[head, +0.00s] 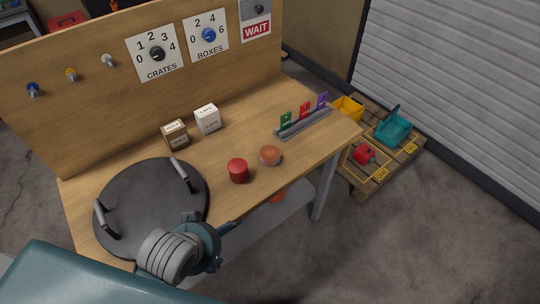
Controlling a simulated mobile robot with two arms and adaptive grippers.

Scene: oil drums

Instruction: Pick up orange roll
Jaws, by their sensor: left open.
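A low, round orange-brown piece (270,155) lies on the wooden workbench (225,150), near its front edge; it may be the roll, but its shape is too small to be sure. Another bright orange object (278,196) shows partly on the grey shelf under the bench, mostly hidden by the bench top. My left gripper (224,240) is open and empty at the bench's front edge, by the round dark lid, below and left of both orange things. It touches neither. My right gripper is out of view.
A red cylinder (238,170) stands just left of the orange-brown piece. The dark lid (150,205) with two handles fills the bench's left end. Two small boxes (190,127) stand behind. A rail with coloured tags (303,122) is at right. A pallet (385,160) holds bins.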

